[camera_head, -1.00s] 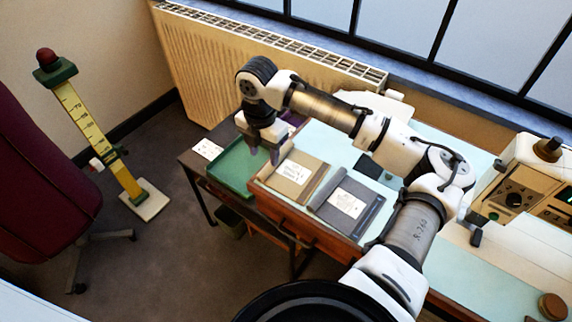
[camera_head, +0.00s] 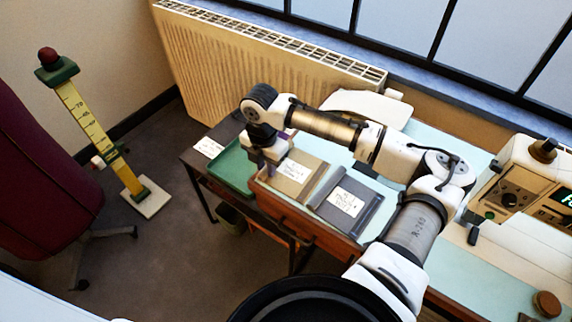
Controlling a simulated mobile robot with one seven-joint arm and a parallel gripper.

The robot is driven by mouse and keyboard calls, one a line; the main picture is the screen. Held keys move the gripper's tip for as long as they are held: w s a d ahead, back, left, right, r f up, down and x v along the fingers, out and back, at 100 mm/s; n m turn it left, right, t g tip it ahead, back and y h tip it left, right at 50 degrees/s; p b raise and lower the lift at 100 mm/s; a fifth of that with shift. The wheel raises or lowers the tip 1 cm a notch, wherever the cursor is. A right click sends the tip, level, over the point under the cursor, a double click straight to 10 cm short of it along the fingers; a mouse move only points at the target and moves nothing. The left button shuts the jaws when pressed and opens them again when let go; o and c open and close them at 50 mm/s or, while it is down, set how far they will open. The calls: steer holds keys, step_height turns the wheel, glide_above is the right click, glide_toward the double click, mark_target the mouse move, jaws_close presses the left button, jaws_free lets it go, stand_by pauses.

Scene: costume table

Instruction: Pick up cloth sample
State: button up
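A tan cloth sample with a white label (camera_head: 306,186) lies on the left part of the table. A dark grey sample with a white label (camera_head: 327,206) lies to its right. The frame does not show which one the task means. My gripper (camera_head: 269,172) points down at the table's left end, between the green tray and the tan sample. Its fingers are small and partly lost against the tray and table edge, so I cannot tell their opening or any contact.
A green tray (camera_head: 232,178) stands on the dark side table at left. A sewing machine (camera_head: 518,180) is at right. A white padded shape (camera_head: 372,107) lies behind my arm. A ruler stand (camera_head: 95,125) and dark red chair (camera_head: 40,180) stand on the floor at left.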

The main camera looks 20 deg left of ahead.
jaws_close()
steer(key=shift+r, duration=0.15)
